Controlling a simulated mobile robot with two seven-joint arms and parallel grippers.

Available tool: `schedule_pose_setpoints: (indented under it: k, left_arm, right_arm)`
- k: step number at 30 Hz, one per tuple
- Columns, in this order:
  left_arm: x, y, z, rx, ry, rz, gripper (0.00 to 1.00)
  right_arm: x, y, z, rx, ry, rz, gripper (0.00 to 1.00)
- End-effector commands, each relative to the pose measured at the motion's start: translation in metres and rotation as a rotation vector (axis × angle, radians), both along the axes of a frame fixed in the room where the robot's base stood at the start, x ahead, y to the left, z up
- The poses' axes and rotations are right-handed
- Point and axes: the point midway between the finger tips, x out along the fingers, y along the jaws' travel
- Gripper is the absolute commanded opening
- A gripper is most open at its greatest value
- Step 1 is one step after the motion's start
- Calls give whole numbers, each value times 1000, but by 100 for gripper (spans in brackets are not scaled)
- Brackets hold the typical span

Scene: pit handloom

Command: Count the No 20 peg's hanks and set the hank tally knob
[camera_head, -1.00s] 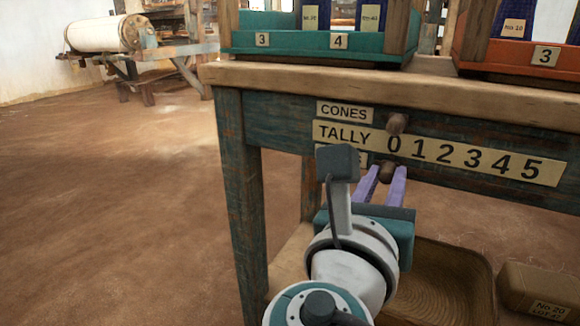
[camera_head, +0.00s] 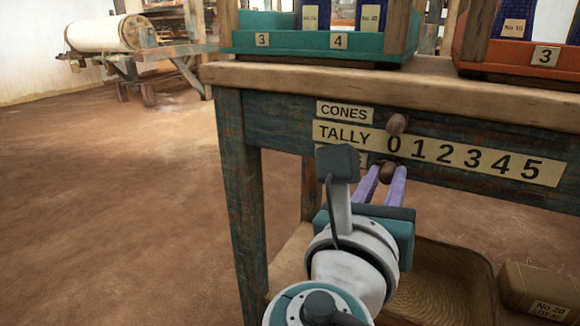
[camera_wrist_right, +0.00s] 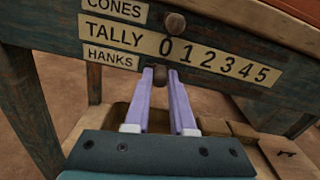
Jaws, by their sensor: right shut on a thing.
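The hank tally knob (camera_wrist_right: 160,74) is a dark round knob below the 0 of the tally strip (camera_head: 450,153), level with the HANKS label (camera_wrist_right: 112,57). My right gripper (camera_head: 387,180) is shut on this knob; its two lilac fingers (camera_wrist_right: 161,84) reach up to it in the wrist view. A second brown knob (camera_head: 397,124), level with the CONES label (camera_head: 344,111), sits above the 0. The strip reads 0 to 5. My left gripper is not in view. No peg or hanging hanks show in these frames.
The strip is on the front of a worn teal wooden table (camera_head: 300,73). Teal (camera_head: 318,43) and orange (camera_head: 518,55) bins stand on top. The floor at left is clear.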

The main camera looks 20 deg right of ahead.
Motion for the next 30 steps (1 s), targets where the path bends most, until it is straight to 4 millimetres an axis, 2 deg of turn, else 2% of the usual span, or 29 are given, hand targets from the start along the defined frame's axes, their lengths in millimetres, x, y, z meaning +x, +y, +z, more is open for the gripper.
schedule_pose_setpoints:
  k: [9, 15, 20, 30]
  left_arm:
    - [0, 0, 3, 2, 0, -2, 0]
    - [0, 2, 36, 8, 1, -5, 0]
    - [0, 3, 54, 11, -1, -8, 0]
    - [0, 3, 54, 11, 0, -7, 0]
  right_arm:
    - [-1, -1, 1, -1, 1, 0, 0]
    - [-22, -18, 8, -6, 5, -2, 0]
    - [-40, -34, 5, -5, 5, -1, 0]
    - [-46, -39, 0, -2, -3, 0, 0]
